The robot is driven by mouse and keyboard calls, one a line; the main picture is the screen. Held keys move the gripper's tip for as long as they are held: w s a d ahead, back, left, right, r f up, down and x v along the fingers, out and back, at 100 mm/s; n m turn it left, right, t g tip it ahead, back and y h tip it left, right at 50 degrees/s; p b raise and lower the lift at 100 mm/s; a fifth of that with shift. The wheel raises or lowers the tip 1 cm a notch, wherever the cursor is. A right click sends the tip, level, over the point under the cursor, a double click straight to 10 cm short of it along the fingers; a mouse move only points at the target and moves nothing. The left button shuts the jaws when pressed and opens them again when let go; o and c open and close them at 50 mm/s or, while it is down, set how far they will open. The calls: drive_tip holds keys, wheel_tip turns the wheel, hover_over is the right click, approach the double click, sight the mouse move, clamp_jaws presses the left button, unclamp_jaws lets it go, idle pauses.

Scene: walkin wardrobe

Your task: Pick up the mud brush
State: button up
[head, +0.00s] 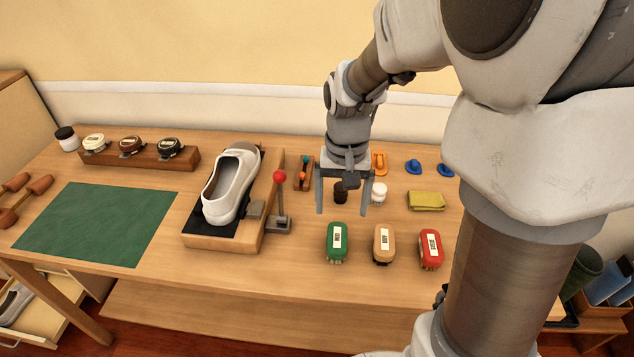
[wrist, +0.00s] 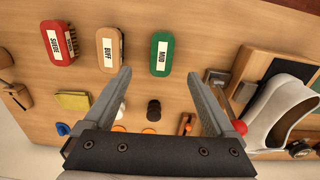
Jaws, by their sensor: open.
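The mud brush (head: 337,241) has a green back with a white label and lies on the table, left of two similar brushes. In the wrist view the mud brush (wrist: 160,54) reads "MUD" and lies just beyond the fingertips, between their lines. My gripper (head: 343,211) is open and empty, above the table and behind the brush in the head view; its two fingers also show in the wrist view (wrist: 160,74). The fingers are apart from the brush. Its bristles are mostly hidden under the back.
The tan buff brush (head: 384,243) and red suede brush (head: 430,249) lie to the right. A red-knobbed lever (head: 281,200) and a white shoe (head: 230,188) on a stand are to the left. Small dark and white jars (head: 379,194) stand near the gripper. A green mat (head: 97,222) lies clear.

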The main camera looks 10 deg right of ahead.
drive_tip(key=b, duration=0.1)
hover_over(337, 236)
drive_tip(key=f, duration=0.6)
drive_tip(key=shift+s+d+f, duration=0.15)
drive_tip(key=shift+s, duration=0.25)
drive_tip(key=f, duration=0.2)
drive_tip(key=f+b, duration=0.2)
drive_tip(key=f, duration=0.1)
drive_tip(key=shift+w+f, duration=0.3)
clamp_jaws()
drive_tip(key=shift+r, duration=0.15)
drive_tip(key=shift+r+p, duration=0.35)
drive_tip(key=shift+r, duration=0.25)
wheel_tip(337, 236, up, 3)
drive_tip(key=shift+r+p, duration=0.1)
drive_tip(key=shift+p, duration=0.4)
drive_tip(key=s+d+r+p, duration=0.2)
drive_tip(key=s+d+r, duration=0.3)
drive_tip(key=s, duration=0.5)
drive_tip(key=shift+s+d+r, duration=0.15)
drive_tip(key=shift+r, duration=0.55)
